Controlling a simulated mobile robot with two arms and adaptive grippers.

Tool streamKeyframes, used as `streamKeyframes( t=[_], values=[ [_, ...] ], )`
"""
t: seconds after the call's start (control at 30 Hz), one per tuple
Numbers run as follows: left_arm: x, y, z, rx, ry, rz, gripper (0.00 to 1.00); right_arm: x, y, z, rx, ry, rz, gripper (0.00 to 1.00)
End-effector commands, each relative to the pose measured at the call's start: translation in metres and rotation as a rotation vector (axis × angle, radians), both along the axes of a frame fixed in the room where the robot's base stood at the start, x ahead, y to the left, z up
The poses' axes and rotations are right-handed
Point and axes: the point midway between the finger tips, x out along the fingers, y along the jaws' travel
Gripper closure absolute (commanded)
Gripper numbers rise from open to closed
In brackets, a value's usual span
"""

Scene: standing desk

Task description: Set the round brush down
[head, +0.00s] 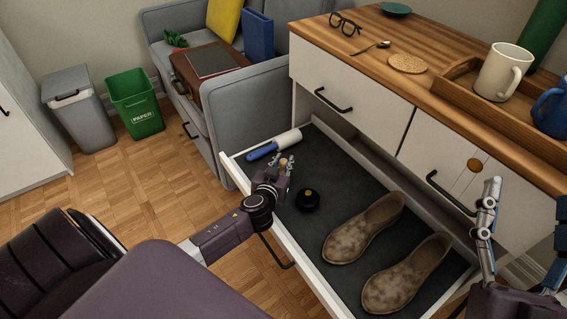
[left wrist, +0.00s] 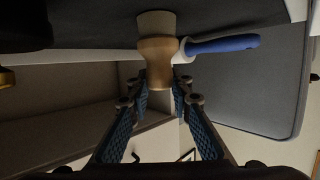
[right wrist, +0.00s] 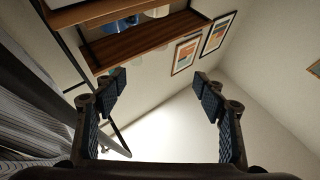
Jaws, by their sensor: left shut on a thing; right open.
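The round brush is a light-wood piece with a paler round end (left wrist: 156,50). My left gripper (head: 280,170) is shut on it over the open drawer, near the drawer's left end. In the head view the fingers hide most of the brush. In the left wrist view its pale end points at the dark drawer floor; I cannot tell whether it touches. The open drawer (head: 340,165) has a dark lining. My right gripper (right wrist: 160,105) is open and empty, and its fingers show at the right of the head view (head: 488,215).
In the drawer lie a blue-handled white roller (head: 273,146) behind my left gripper, a small round black item (head: 307,200) beside it, and two brown shoes (head: 365,228) to the right. The wooden desk top (head: 440,50) holds a tray with mugs. Bare lining lies behind the black item.

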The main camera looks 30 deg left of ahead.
Motion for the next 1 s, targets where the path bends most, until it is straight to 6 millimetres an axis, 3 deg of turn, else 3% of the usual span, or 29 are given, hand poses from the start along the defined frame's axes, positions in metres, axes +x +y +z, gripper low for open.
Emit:
streamKeyframes(
  t=[0.67, 0.7, 0.83, 1.0],
  values=[
    [0.0000, -0.0001, -0.0023, 0.000, 0.000, 0.000, 1.00, -0.0064, -0.0004, 0.0086, 0.015, -0.050, 0.003, 0.36],
    [0.0000, -0.0001, -0.0022, 0.000, 0.000, 0.000, 0.77, -0.0069, -0.0005, 0.0097, 0.016, -0.054, 0.003, 0.36],
    [0.0000, -0.0001, -0.0022, 0.000, 0.000, 0.000, 0.63, -0.0072, -0.0004, 0.0101, 0.017, -0.056, 0.003, 0.36],
    [0.0000, -0.0001, -0.0022, 0.000, 0.000, 0.000, 0.63, -0.0070, -0.0004, 0.0105, 0.017, -0.057, 0.003, 0.36]
  ],
)
